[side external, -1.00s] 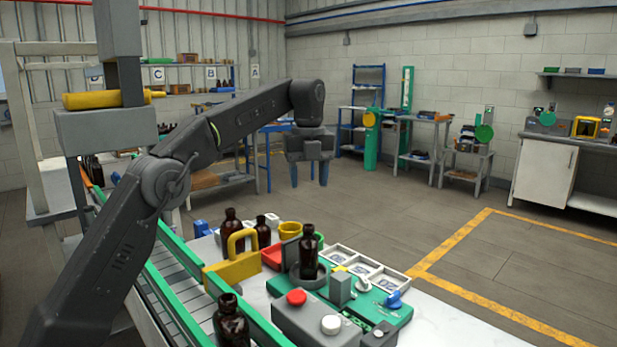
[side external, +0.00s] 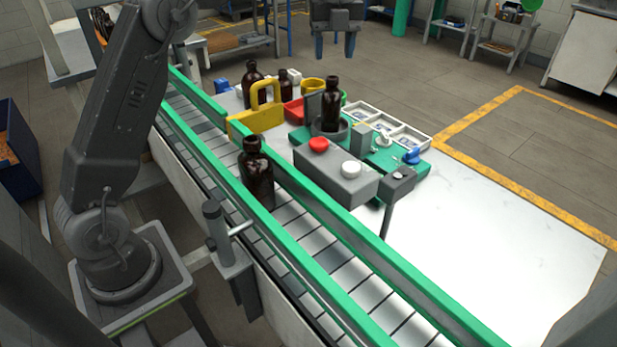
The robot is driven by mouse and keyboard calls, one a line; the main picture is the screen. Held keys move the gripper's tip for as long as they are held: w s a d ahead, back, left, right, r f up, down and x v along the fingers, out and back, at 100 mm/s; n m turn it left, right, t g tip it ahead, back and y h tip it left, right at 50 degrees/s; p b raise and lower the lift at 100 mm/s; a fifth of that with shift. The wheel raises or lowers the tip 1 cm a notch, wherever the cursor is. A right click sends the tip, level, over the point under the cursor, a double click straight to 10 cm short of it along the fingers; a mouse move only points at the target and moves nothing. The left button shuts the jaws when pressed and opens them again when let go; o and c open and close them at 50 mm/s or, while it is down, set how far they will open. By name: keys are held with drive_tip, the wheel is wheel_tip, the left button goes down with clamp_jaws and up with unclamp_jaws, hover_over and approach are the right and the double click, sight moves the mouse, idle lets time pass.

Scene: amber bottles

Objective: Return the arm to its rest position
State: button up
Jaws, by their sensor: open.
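My gripper (side external: 335,44) shows at the top edge of the side view, pointing down with its two fingers apart and nothing between them. It hangs in the air beyond the work table, clear of the bottles. My wrist and most of my forearm are cut off by the frame's top. An amber bottle (side external: 331,108) stands upright in a dark round holder on the green fixture (side external: 385,158). Another amber bottle (side external: 257,172) stands on the conveyor (side external: 330,262). Two more amber bottles, a taller one (side external: 253,84) and a smaller one (side external: 284,86), stand at the table's back left.
A grey box with a red button (side external: 318,145) and a white tray (side external: 388,127) sit near the fixture. The white table (side external: 480,225) is bare at the front right.

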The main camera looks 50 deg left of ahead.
sight(332, 77)
wheel_tip(332, 77, down, 7)
drive_tip(key=shift+f, duration=0.15)
drive_tip(key=shift+r, duration=0.25)
